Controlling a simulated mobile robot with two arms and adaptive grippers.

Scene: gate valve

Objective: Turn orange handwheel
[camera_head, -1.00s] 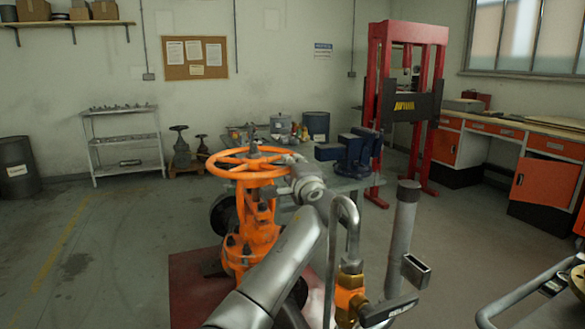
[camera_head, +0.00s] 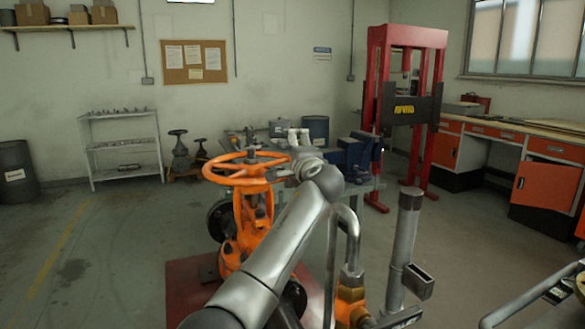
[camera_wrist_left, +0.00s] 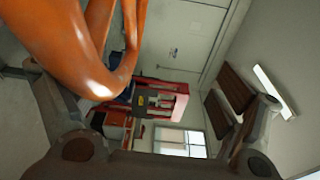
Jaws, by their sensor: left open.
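The orange handwheel (camera_head: 240,178) lies level on top of the orange gate valve (camera_head: 247,228). My left gripper (camera_head: 291,161) is at the right side of the wheel's rim, partly hidden by my own arm. In the left wrist view the orange rim (camera_wrist_left: 75,55) fills the upper left, close to the gripper. The jaws are apart, and I see no part of the rim held between them. Whether a finger touches the rim is unclear. My right gripper is not in view.
The valve stands on a dark red base (camera_head: 190,279). A workbench with a blue vise (camera_head: 357,152) is behind it, and a red press (camera_head: 408,62) stands farther back. An upright grey pipe (camera_head: 405,235) is right of my arm. Floor at left is clear.

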